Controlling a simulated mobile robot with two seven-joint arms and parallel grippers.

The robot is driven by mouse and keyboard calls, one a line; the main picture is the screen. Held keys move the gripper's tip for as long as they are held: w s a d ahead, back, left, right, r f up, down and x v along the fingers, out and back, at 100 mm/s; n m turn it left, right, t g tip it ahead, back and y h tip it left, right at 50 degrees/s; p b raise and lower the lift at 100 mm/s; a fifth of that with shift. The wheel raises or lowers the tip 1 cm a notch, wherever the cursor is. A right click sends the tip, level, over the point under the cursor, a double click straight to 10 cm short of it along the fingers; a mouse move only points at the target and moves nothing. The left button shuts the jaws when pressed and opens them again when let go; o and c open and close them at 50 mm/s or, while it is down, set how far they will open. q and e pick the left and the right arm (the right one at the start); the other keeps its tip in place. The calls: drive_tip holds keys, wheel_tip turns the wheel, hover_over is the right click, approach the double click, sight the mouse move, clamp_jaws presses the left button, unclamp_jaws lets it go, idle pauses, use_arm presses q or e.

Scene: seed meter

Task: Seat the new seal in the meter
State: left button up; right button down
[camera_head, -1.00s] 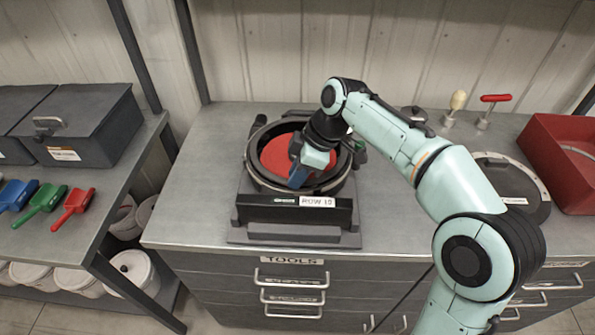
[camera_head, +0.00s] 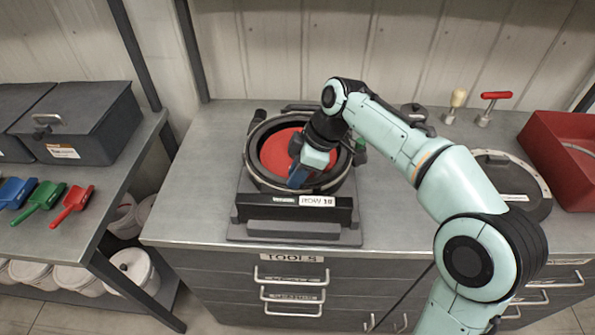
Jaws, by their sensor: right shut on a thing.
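The meter (camera_head: 296,210) stands on the bench with its round housing open at the top and a red disc (camera_head: 277,154) showing inside. My right gripper (camera_head: 297,184) reaches down into the housing at its front right. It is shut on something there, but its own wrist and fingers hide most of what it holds. I cannot make out a separate seal for sure. My left gripper is not in view.
A dark round cover with a pale ring (camera_head: 515,185) lies on the bench at the right, by a red bin (camera_head: 560,150). A red-handled tool (camera_head: 487,108) stands behind. Scoops (camera_head: 72,203) lie on the left bench. Bare bench (camera_head: 195,200) lies left of the meter.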

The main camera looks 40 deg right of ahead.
drive_tip(key=shift+f, duration=0.4)
